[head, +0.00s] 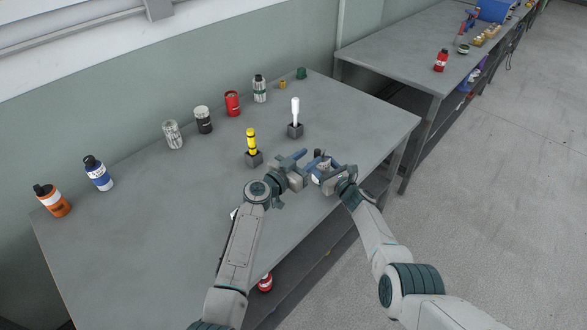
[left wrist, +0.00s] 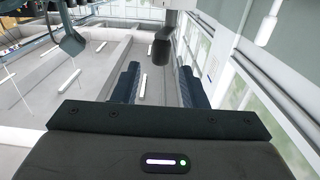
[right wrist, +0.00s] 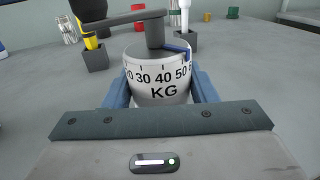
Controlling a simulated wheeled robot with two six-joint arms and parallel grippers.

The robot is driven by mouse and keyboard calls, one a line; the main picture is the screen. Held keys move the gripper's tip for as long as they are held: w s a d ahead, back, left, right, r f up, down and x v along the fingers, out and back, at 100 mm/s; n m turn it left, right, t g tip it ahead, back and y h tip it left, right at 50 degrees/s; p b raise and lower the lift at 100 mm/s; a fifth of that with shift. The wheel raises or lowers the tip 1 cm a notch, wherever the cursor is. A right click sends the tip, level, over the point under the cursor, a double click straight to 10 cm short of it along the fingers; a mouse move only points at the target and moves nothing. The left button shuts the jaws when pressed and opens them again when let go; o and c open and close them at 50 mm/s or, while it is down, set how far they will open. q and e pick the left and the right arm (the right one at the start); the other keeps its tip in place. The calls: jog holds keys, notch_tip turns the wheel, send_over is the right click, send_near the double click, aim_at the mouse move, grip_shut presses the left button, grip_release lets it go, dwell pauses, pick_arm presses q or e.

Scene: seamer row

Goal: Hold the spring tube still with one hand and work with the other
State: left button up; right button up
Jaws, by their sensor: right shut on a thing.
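The spring tube (head: 323,172) is a short white cylinder. In the right wrist view the tube (right wrist: 158,82) carries a black KG scale. My right gripper (head: 330,174) is shut on its sides and holds it near the table's front edge. A grey post and bar (right wrist: 155,32) stand over the tube's mouth, with a dark knob (right wrist: 88,8) at the bar's left end. A small blue piece shows at the rim. My left gripper (head: 298,160) is just left of the tube, open, its blue fingers apart with nothing held between them in the left wrist view (left wrist: 160,85).
A yellow-and-black tool (head: 251,138) and a white-handled tool (head: 295,110) stand upright in dark blocks behind the grippers. Several cans and bottles, including a red can (head: 232,103), line the back of the table (head: 150,220). The table's left half is largely clear.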

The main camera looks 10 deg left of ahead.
pick_arm(q)
jog(key=v, duration=0.7)
jog(key=shift+o, duration=0.2)
